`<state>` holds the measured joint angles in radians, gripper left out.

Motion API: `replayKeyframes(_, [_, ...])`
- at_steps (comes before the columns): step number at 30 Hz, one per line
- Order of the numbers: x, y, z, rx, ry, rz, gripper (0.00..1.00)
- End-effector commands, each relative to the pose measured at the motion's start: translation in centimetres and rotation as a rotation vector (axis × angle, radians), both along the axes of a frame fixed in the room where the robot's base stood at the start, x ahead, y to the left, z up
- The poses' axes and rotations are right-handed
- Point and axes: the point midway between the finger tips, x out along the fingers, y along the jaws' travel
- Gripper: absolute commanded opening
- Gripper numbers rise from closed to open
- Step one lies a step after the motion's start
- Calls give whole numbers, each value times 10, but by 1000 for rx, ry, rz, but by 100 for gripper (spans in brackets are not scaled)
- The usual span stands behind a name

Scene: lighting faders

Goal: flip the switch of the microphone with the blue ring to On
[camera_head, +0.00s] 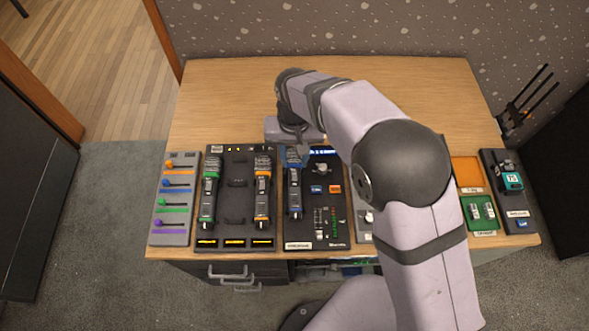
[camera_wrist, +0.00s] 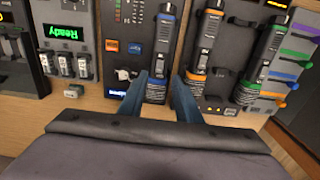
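The microphone with the blue ring (camera_head: 294,190) lies lengthwise in a dark panel at the middle of the desk. It also shows in the wrist view (camera_wrist: 165,40), turned about. Its switch position is too small to read. In the wrist view my gripper (camera_wrist: 159,76) is open, its two bluish fingers apart at the head end of this microphone, one on each side. I cannot tell whether they touch it. In the head view my arm hides part of the gripper.
A green-ringed microphone (camera_head: 209,190) and an orange-ringed microphone (camera_head: 262,190) lie in the panel (camera_head: 236,205) to the left. A fader board (camera_head: 174,215) stands at far left. A knob (camera_head: 321,169) and buttons sit right beside the blue-ringed microphone. The desk behind is clear.

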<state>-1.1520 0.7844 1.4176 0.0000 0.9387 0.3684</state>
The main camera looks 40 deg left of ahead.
Motion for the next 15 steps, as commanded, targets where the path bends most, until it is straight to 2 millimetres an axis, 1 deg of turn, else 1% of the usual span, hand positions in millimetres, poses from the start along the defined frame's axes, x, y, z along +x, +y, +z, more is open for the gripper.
replayKeyframes(5, [0, -1, -15, -4, 1, 1, 30])
replayKeyframes(15, [0, -1, -56, -3, 1, 2, 30])
